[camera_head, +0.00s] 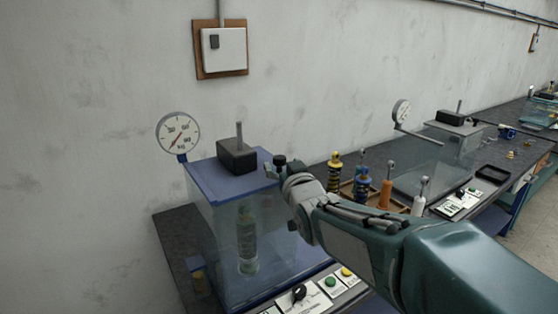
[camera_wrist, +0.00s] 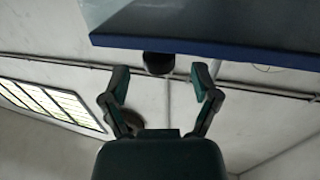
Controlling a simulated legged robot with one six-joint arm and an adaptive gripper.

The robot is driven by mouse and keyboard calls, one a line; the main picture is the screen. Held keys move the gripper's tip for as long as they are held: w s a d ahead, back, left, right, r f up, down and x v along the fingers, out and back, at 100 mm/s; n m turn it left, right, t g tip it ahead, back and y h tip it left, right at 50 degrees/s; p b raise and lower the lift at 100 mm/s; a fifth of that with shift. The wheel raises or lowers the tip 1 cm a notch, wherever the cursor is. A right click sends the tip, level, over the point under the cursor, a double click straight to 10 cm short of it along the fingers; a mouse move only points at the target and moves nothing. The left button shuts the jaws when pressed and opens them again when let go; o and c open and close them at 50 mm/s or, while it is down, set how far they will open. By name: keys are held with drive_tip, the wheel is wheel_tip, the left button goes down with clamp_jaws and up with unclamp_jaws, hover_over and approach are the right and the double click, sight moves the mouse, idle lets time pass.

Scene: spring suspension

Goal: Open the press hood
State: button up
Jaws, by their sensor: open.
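The press hood (camera_head: 220,184) is a clear box with a blue top, standing closed over a spring unit (camera_head: 247,240) on the near bench. A black block with a grey rod (camera_head: 238,155) sits on its top. My gripper (camera_head: 274,168) is at the hood's upper right edge, its fingers small and partly hidden. In the wrist view, my gripper (camera_wrist: 159,82) is open, with its two fingers apart. A round black knob (camera_wrist: 158,63) by the hood's blue edge (camera_wrist: 215,48) lies between and just beyond the fingertips. I cannot tell whether they touch it.
A round gauge (camera_head: 178,134) stands left of the hood. Buttons on a panel (camera_head: 330,283) are in front. Several springs and dampers (camera_head: 362,185) stand on the bench right of my arm. A second press (camera_head: 428,160) is farther back. The wall is close behind.

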drive_tip(key=shift+x, duration=1.65)
drive_tip(key=shift+c, duration=0.3)
clamp_jaws()
drive_tip(key=shift+d, duration=0.1)
